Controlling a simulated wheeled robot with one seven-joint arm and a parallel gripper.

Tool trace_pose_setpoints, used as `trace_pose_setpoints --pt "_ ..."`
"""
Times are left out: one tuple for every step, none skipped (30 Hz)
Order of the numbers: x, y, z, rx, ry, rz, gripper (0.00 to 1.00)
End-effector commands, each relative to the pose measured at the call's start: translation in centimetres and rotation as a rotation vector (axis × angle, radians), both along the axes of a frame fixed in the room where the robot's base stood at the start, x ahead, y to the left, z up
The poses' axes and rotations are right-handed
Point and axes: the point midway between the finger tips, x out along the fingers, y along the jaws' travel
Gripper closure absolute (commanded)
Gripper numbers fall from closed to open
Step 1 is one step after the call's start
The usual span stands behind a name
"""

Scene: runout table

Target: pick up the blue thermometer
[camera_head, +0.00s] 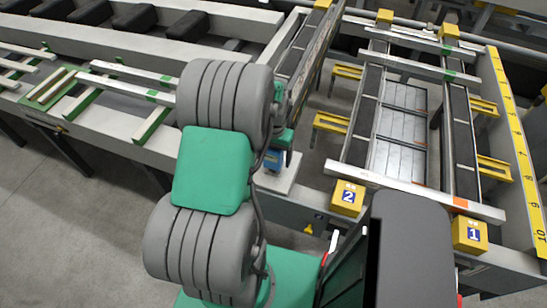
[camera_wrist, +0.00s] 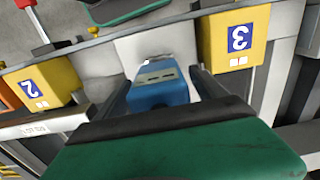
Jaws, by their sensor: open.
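The blue thermometer (camera_wrist: 158,92) shows in the middle of the wrist view, with a pale panel on its face. It rests on a light grey plate (camera_wrist: 130,50). My gripper (camera_wrist: 163,76) is open, with one dark finger on each side of the thermometer. I cannot tell whether either finger touches it. My green gripper body hides its near end. In the head view a part of the blue thermometer (camera_head: 272,160) shows beside my arm, and my arm hides most of the gripper.
Yellow blocks numbered 2 (camera_wrist: 43,85) and 3 (camera_wrist: 236,45) stand on either side in the wrist view. The head view shows the runout table's rails (camera_head: 415,190), a yellow scale (camera_head: 515,130) at right, and white bars with green supports (camera_head: 125,75) at left.

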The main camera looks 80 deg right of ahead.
Motion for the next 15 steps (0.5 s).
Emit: trace_pose_setpoints --pt "0.03 -0.04 -0.33 -0.001 0.0 0.0 0.2" --pt "0.02 -0.06 -0.49 -0.002 0.0 0.001 0.2" --pt "0.02 -0.07 -0.6 -0.002 0.0 0.001 0.2" --pt "0.03 -0.07 -0.63 -0.002 0.0 0.001 0.2" --pt "0.03 -0.07 -0.63 -0.003 -0.001 0.001 0.2" --pt "0.03 -0.07 -0.62 -0.003 0.0 0.001 0.2" --pt "0.03 -0.06 -0.62 -0.002 0.0 0.001 0.2" --pt "0.03 -0.06 -0.62 -0.002 0.0 0.001 0.21" --pt "0.04 -0.05 -0.62 -0.002 0.0 0.001 0.24" --pt "0.04 -0.05 -0.62 -0.002 0.0 0.001 0.27" --pt "0.04 -0.05 -0.61 -0.002 0.0 0.001 0.29" --pt "0.04 -0.05 -0.61 -0.002 0.0 0.001 0.32" --pt "0.04 -0.05 -0.61 -0.002 0.0 0.001 0.35" --pt "0.04 -0.05 -0.6 -0.002 0.0 0.001 0.37" --pt "0.04 -0.05 -0.6 -0.002 0.0 0.001 0.4"
